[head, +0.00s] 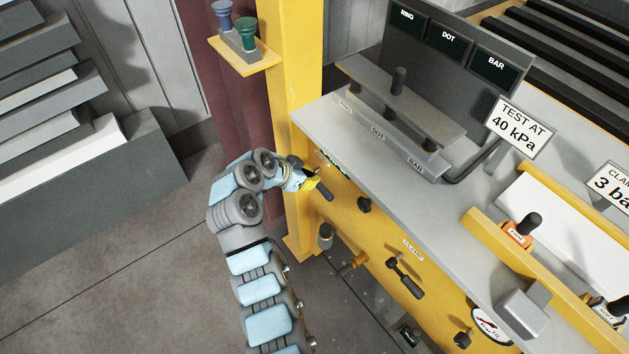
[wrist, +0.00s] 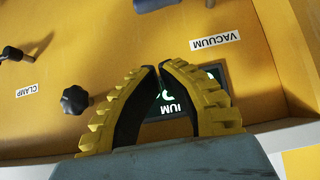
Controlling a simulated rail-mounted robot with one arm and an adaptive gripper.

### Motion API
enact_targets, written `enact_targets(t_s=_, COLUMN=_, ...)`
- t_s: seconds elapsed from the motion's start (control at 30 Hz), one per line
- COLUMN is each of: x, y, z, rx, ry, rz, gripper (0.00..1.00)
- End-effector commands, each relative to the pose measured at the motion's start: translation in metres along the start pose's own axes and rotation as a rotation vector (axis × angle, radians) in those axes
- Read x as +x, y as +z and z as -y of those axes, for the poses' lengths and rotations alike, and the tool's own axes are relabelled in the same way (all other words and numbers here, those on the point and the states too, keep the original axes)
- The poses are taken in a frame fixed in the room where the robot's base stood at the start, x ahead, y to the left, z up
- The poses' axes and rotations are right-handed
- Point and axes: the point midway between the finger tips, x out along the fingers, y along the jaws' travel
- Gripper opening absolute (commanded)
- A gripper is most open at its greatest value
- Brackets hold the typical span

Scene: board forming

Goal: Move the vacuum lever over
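The vacuum lever's dark handle (head: 325,191) shows in the head view on the yellow front panel, just right of my gripper (head: 306,181). In the wrist view a dark blue-grey bar (wrist: 156,3), apparently this handle, is cut off by the top edge, below the upside-down VACUUM label (wrist: 215,41) on the panel. My gripper (wrist: 158,67) has ridged yellow fingers with black inner pads. Its tips come together with nothing visible between them. A dark display (wrist: 175,100) with green digits lies behind the fingers. Most of the lever is outside the wrist view.
A black star knob (head: 364,205) sits right of the lever. The clamp lever (head: 404,278) and its label are farther right. The grey bench top (head: 325,130) overhangs above, and a yellow post (head: 290,60) stands behind my arm. Open floor lies to the left.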

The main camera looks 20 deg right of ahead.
Motion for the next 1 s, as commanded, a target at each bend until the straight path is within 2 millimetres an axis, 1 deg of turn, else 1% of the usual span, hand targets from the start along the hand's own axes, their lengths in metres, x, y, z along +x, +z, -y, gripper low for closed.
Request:
enact_targets(t_s=0.03, x=0.008, y=0.0, z=-0.001, rx=0.0, ry=0.002, rz=0.0, gripper=0.0)
enact_targets(t_s=0.2, x=0.035, y=0.0, z=-0.001, rx=-0.002, ry=0.002, rz=0.001, gripper=0.0)
enact_targets(t_s=0.5, x=0.074, y=0.0, z=0.0, rx=-0.001, ry=0.001, rz=0.0, gripper=0.0)
enact_targets(t_s=0.63, x=0.088, y=0.0, z=0.001, rx=0.0, ry=-0.002, rz=0.0, gripper=0.0)
enact_targets(t_s=0.73, x=0.098, y=0.013, z=0.0, rx=-0.002, ry=-0.001, rz=0.002, gripper=0.0)
enact_targets(t_s=1.0, x=0.112, y=0.026, z=0.001, rx=-0.002, ry=-0.004, rz=-0.001, gripper=0.0)
